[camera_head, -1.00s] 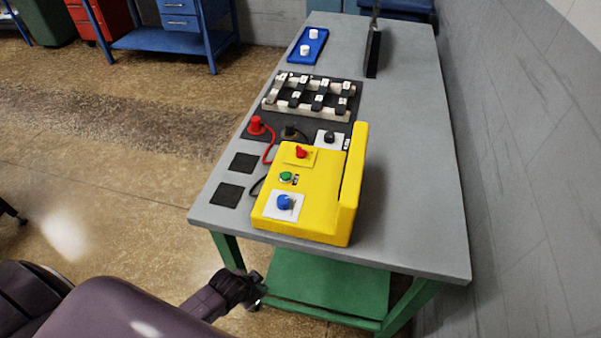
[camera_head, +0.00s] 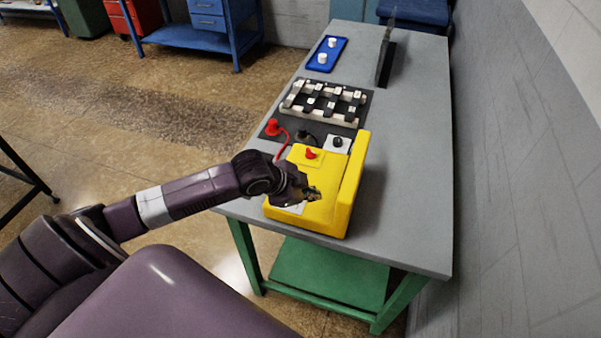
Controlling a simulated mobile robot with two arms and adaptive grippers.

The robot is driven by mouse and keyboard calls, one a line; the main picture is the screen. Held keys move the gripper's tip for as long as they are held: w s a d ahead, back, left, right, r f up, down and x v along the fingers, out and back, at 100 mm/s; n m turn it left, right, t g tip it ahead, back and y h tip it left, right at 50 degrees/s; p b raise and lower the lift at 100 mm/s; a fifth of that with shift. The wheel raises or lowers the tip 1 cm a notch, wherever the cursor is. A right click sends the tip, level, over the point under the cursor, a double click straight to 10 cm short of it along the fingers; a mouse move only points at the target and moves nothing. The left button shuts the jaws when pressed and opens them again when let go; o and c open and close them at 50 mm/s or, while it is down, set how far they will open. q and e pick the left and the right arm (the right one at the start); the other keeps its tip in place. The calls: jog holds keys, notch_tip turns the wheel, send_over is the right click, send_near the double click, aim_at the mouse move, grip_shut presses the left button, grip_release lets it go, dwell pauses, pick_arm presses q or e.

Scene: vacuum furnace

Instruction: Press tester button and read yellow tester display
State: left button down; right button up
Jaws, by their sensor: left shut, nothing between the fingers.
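The yellow tester (camera_head: 338,208) stands on the near part of the grey table. A red knob (camera_head: 311,153) on a yellow plate shows on its top. My left gripper (camera_head: 315,193) is shut and empty, over the tester's top face near its front. My gripper and wrist hide the green button and the blue knob. I cannot tell whether the fingertips touch the tester. No readable display shows on the tester in this view. My right gripper is not in view.
Behind the tester are a red plug (camera_head: 272,127) with a red cable, a black knob (camera_head: 337,141) and a rack of pale samples (camera_head: 325,101). A blue tray (camera_head: 327,53) holds two white pieces. The grey table (camera_head: 408,180) is clear on its right, beside the wall.

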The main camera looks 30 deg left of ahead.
pick_arm(q)
jog(key=w+a+r+t, duration=0.1)
jog(key=w+a+r, duration=0.6)
jog(key=a, duration=0.4)
jog(key=shift+w+t+y, duration=0.15)
jog(key=shift+t+y, duration=0.15)
jog(key=shift+y, duration=0.1)
jog(key=shift+a+f, duration=0.1)
jog(key=shift+f, duration=0.1)
notch_tip(320, 180, down, 7)
jog(key=b, duration=0.7)
jog(key=shift+r, duration=0.15)
jog(key=shift+f, duration=0.95)
jog(key=shift+f, duration=0.1)
jog(key=shift+f, duration=0.3)
